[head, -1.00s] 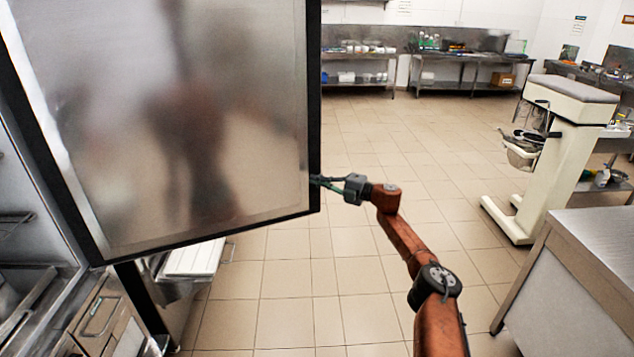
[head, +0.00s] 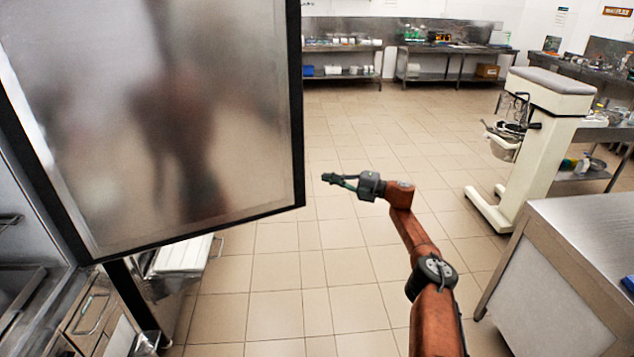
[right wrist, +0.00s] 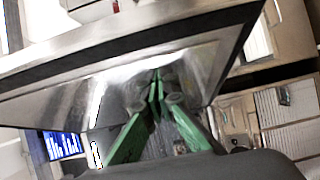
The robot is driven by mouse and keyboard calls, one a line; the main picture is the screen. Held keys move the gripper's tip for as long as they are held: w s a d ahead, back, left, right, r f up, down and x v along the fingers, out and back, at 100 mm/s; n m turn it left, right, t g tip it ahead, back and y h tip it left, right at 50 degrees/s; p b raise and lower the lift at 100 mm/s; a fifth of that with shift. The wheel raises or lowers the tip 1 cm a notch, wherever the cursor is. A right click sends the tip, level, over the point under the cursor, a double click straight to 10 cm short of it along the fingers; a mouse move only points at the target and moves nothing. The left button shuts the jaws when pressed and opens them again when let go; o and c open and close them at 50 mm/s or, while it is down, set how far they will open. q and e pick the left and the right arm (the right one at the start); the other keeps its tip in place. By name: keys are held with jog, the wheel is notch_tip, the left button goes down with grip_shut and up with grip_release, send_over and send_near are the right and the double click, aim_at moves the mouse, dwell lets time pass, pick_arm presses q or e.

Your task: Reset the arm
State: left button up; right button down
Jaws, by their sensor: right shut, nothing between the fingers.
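My right arm reaches up from the bottom of the head view. Its gripper (head: 334,180) is shut and empty, in the air just right of the open freezer door (head: 180,130), with a small gap between them. In the right wrist view the green fingers (right wrist: 157,95) meet at their tips in front of the shiny metal door face (right wrist: 70,90) and its dark edge. The door stands open on the left of the head view and shows a blurred reflection. My left gripper is not in view.
A metal counter (head: 580,240) stands at the right. A cream mixer-like machine (head: 530,150) is behind it. Metal tables (head: 450,50) line the back wall. Drawers (head: 92,310) are below the door at left. The tiled floor (head: 290,250) in the middle is clear.

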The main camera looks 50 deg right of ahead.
jog(key=shift+s+d, duration=0.4)
jog(key=shift+d, duration=0.2)
